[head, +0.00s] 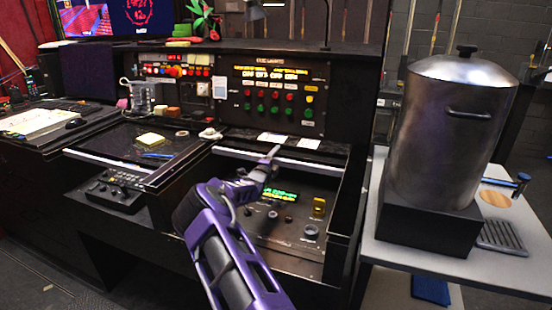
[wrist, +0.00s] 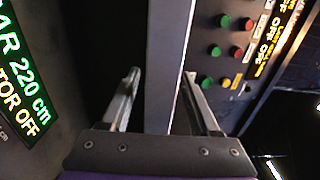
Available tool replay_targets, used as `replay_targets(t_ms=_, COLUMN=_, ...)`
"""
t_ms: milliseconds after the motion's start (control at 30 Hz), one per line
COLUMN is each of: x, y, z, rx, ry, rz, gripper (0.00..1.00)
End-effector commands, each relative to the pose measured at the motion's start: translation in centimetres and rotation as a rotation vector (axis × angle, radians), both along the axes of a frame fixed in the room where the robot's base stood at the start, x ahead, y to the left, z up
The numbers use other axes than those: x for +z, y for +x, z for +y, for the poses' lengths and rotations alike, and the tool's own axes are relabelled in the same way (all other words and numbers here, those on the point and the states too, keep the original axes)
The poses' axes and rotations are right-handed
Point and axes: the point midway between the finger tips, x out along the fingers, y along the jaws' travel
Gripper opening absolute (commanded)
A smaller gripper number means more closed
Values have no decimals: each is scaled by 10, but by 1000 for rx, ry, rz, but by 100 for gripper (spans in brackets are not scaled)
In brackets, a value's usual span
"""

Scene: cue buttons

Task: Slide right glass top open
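The right glass top shows by its silver front bar (head: 310,169), which runs across the right desk bay. A panel with a green-lit display and knobs (head: 285,212) shows in front of the bar; whether any glass lies over it I cannot tell. My gripper (head: 271,154) is at the bar, left of its middle. In the wrist view the bar (wrist: 168,40) runs between the two fingers of my gripper (wrist: 160,75), with a gap on each side. The gripper is open. Whether a fingertip touches the bar is not clear.
An upright panel with red and green buttons (head: 272,95) stands behind the bay. Two pale cards (head: 288,140) lie below it. The left bay (head: 150,148) has its own silver bar. A large metal pot (head: 450,130) on a black block stands on the grey table (head: 395,250) at right.

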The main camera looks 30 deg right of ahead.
Motion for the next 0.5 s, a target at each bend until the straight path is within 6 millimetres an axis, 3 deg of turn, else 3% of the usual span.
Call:
replay_targets(t_ms=267, x=0, y=-3, z=6, rx=0, ry=1, rz=2, gripper=62)
replay_targets(t_ms=500, x=1, y=-25, z=34, rx=1, ry=2, rz=3, gripper=62)
